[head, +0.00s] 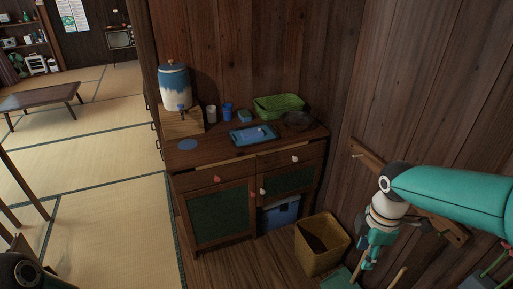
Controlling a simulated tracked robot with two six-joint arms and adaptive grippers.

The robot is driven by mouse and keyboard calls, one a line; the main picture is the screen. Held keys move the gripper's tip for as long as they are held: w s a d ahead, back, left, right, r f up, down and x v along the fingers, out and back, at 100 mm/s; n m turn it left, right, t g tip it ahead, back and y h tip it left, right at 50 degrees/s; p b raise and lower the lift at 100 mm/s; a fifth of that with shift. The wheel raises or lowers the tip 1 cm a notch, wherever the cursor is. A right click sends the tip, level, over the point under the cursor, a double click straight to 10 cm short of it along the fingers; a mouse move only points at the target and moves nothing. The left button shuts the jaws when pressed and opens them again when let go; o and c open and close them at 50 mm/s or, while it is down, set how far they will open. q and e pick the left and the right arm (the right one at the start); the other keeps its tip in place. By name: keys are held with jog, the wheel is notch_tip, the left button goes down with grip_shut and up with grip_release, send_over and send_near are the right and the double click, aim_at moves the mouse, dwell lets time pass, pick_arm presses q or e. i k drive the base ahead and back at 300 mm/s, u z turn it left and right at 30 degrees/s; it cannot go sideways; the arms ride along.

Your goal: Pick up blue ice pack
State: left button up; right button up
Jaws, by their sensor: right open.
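A small light-blue block (245,115) stands on the wooden cabinet between the blue cup and the green basket; it may be the blue ice pack, but it is too small to be sure. A blue tray (238,139) lies near the cabinet's front, with a small pale-blue item (261,130) on it that I cannot identify. My right gripper (366,262) is open at the lower right, pointing down, right of the bin and well apart from the cabinet top. Part of my left arm shows at the lower left corner; its gripper is out of view.
The wooden cabinet (215,178) also bears a blue-white dispenser (175,88), a white cup (211,114), a blue cup (227,112), a green basket (278,106), a dark bowl (297,120) and a blue mat (187,144). A yellow bin (318,262) stands in front.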

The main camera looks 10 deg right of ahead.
aim_at(255, 133)
jog(key=u, duration=0.1)
jog(key=k, duration=0.25)
jog(key=z, duration=0.65)
jog(key=i, duration=1.4)
jog(key=u, duration=0.55)
jog(key=i, duration=1.3)
jog(key=u, duration=0.9)
